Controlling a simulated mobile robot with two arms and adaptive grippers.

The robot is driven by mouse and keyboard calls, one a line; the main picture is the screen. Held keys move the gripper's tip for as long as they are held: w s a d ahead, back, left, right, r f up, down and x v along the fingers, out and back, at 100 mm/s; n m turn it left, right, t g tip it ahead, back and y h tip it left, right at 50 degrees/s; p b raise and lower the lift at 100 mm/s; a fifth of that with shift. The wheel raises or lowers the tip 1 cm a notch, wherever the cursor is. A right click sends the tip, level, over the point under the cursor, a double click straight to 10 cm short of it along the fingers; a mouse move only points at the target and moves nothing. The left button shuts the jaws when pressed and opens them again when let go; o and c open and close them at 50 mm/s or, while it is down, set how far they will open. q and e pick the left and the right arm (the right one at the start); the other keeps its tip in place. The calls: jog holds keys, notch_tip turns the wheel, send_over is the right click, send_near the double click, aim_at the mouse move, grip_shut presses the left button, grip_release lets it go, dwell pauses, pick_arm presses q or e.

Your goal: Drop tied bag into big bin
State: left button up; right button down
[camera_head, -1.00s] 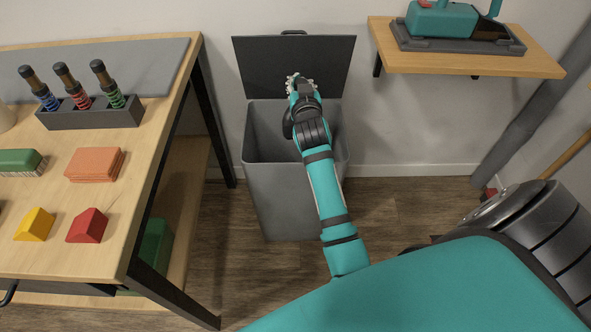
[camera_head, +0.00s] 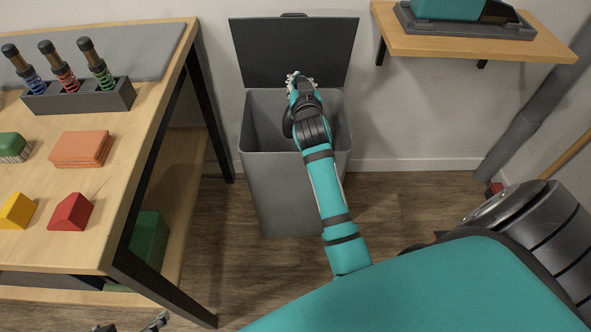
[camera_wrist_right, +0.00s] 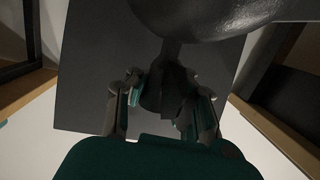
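The big grey bin (camera_head: 290,195) stands on the floor against the wall, its dark lid (camera_head: 290,55) raised. My right gripper (camera_head: 296,80) is over the bin opening, near the lid. In the right wrist view its fingers (camera_wrist_right: 163,98) are closed around the dark gathered neck of the tied bag. The bag's dark, shiny, wrinkled body (camera_wrist_right: 205,15) shows beyond them at the top edge. In the head view I cannot make out the bag. The tips of my left gripper (camera_head: 132,325) show at the bottom edge, apart, with nothing visible between them.
A wooden workbench (camera_head: 120,215) is left of the bin, with shock absorbers in a rack (camera_head: 80,98), sponges (camera_head: 80,148) and coloured blocks. A wall shelf (camera_head: 455,45) with a teal machine is at the upper right. A green box (camera_head: 148,240) sits under the bench.

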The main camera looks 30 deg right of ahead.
jog(key=shift+r, duration=0.1)
jog(key=c, duration=1.2)
grip_release()
notch_tip(320, 180, up, 10)
